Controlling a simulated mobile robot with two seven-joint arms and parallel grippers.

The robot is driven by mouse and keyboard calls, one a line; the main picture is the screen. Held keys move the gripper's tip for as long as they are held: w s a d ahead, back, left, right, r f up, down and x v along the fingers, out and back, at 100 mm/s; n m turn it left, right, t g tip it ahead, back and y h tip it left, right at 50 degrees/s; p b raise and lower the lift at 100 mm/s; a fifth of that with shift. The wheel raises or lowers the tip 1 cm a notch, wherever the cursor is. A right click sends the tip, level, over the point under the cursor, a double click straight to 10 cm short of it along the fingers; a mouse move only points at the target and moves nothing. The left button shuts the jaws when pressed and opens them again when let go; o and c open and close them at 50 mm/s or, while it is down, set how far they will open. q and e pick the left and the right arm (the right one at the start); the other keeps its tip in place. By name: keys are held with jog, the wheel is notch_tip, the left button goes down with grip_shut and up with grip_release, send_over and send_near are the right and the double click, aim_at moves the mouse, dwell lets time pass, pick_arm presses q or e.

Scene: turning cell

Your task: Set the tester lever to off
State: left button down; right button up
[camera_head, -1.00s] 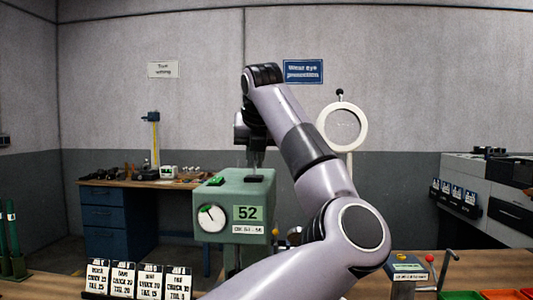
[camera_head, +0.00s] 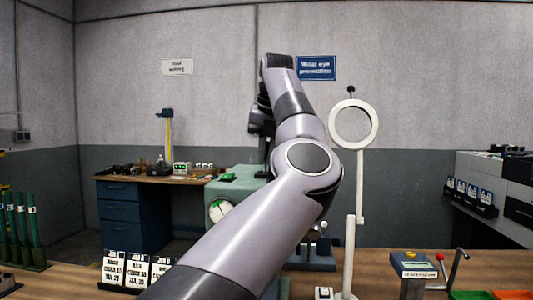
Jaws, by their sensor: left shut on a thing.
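The green tester (camera_head: 236,187) stands on the bench left of centre. Its round white dial (camera_head: 220,210) shows at the front. My left arm crosses in front of it and hides its right part and its display. No tester lever can be made out. My left gripper (camera_head: 264,163) is over the tester's top, mostly hidden behind my arm. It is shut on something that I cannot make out. My right gripper is not in view.
A white ring on a post (camera_head: 353,124) stands right of my arm. Label cards (camera_head: 135,268) stand at the front left.

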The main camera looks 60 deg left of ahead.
pick_arm(q)
jog(key=shift+a+r, duration=0.15)
jog(key=shift+r, duration=0.15)
jog(key=c, duration=1.1)
grip_release()
jog(key=shift+w+a+f, duration=0.2)
jog(key=shift+a+f, duration=0.05)
jog(key=shift+f, duration=0.05)
jog(key=shift+s+d, duration=0.1)
jog(key=shift+d, duration=0.05)
jog(key=v, duration=0.7)
